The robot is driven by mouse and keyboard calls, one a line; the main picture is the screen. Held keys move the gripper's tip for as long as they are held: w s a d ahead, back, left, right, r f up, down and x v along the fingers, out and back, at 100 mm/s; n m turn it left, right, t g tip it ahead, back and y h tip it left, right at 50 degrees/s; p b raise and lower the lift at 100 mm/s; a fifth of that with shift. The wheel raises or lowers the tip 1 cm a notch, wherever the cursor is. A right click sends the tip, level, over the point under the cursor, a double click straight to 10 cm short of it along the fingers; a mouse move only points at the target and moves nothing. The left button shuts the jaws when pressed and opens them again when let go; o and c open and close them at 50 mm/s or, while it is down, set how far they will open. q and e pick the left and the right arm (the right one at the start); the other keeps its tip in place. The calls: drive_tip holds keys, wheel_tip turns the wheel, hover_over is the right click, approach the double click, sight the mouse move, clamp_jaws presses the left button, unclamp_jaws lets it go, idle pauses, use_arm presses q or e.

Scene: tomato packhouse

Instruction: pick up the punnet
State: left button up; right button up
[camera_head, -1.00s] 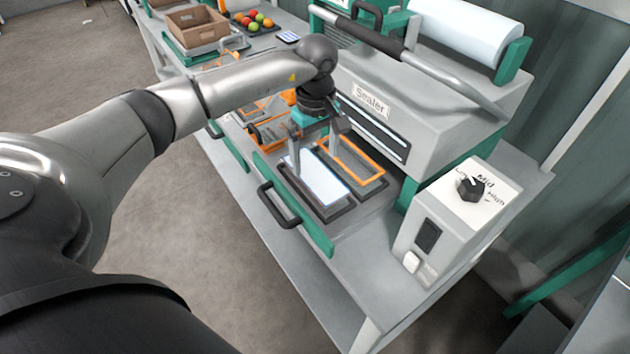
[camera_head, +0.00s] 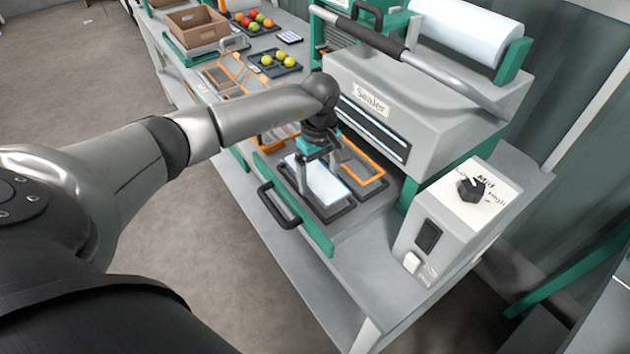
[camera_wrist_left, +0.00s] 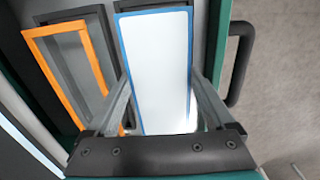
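The punnet (camera_head: 326,184), a rectangular pack with a white top and a blue rim, sits in the near dark frame of the pulled-out sealer drawer. It also shows in the left wrist view (camera_wrist_left: 157,62). My left gripper (camera_head: 319,182) points down over it, with one finger along each long side. In the left wrist view the fingers (camera_wrist_left: 160,82) are spread across the punnet's width, very close to its edges; I cannot see firm contact. The near end of the punnet is hidden behind the gripper's palm in that view. My right gripper is not in view.
An empty orange-rimmed frame (camera_head: 363,160) lies beside the punnet. The sealer (camera_head: 400,105) stands close behind, with a control box (camera_head: 448,225) at right. The drawer's black handle (camera_head: 268,206) juts forward. Trays of tomatoes (camera_head: 277,63) and a brown crate (camera_head: 196,31) stand further back.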

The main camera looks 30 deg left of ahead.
use_arm(q)
drive_tip(key=c, duration=0.7)
drive_tip(key=shift+c, duration=0.2)
